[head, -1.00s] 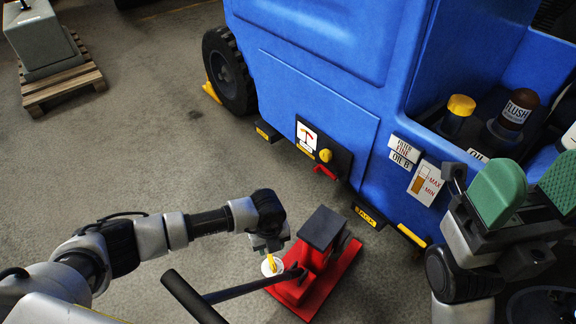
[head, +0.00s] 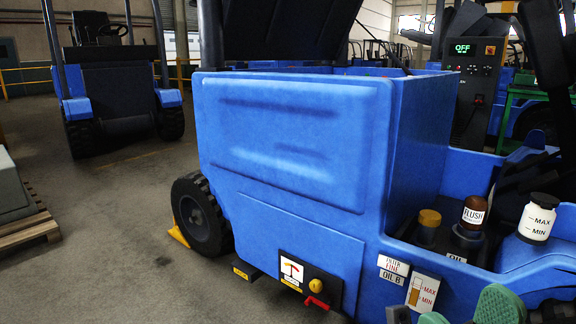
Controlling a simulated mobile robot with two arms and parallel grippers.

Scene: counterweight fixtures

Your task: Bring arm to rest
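My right gripper (head: 466,316) shows only at the bottom edge of the head view, right of centre. Its two green finger pads stand apart with a gap between them, and I see nothing held there. The rest of my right arm is mostly below the frame. My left arm and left gripper are out of view. The blue forklift body (head: 290,140) fills the middle, close beyond my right gripper.
A yellow wheel chock (head: 177,233) sits at the truck's black wheel (head: 202,215). A brown-capped bottle (head: 474,212) and a white MAX/MIN container (head: 538,218) stand in the truck's bay. A grey block on a pallet (head: 28,230) is at left. Floor between is clear.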

